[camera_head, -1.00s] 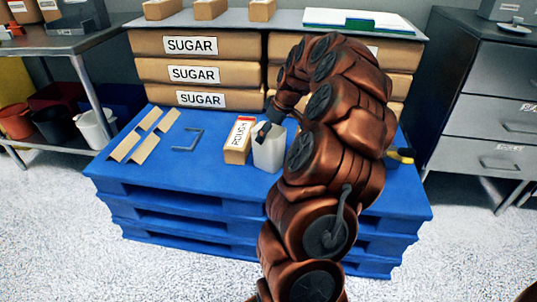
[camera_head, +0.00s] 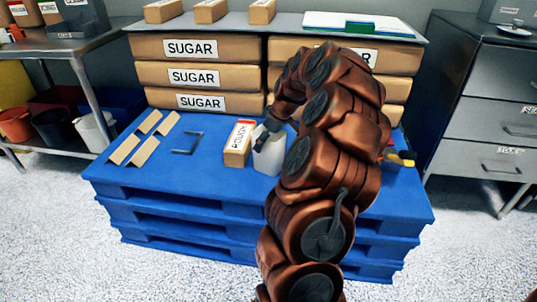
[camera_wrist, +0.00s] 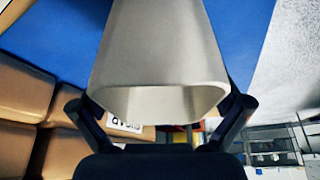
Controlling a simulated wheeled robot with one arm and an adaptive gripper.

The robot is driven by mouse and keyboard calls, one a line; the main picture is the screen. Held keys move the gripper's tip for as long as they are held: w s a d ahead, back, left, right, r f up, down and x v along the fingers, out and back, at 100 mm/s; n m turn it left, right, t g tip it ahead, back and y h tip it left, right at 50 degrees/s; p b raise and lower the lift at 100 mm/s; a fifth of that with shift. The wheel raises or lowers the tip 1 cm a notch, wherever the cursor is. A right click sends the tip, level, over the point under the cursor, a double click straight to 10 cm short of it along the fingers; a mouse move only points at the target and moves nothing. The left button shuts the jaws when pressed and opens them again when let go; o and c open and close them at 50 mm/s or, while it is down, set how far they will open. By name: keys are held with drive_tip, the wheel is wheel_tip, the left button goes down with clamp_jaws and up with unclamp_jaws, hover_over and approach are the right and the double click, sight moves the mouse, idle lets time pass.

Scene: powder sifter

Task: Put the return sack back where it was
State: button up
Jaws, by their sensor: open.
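A brown block-shaped sack (camera_head: 237,156) with a white and red label stands on the blue pallet (camera_head: 190,189); I cannot tell whether it is the return sack. A pale, open-mouthed container (camera_head: 268,160) stands just right of it. My gripper (camera_head: 262,135) is at the container's upper part. In the wrist view the container (camera_wrist: 160,60) fills the space between the two dark fingers of my gripper (camera_wrist: 160,112), which are open around it. Contact with the fingers cannot be told. My arm hides part of the pallet's right side.
Sacks labelled SUGAR (camera_head: 195,76) are stacked behind, under a grey board with small brown blocks (camera_head: 211,11) and a white-green item (camera_head: 360,22). Brown strips (camera_head: 143,152) and a dark bracket (camera_head: 187,143) lie at left. A yellow-handled item (camera_head: 400,159) lies at right.

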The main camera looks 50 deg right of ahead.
drive_tip(key=c, duration=1.2)
drive_tip(key=shift+o, duration=0.2)
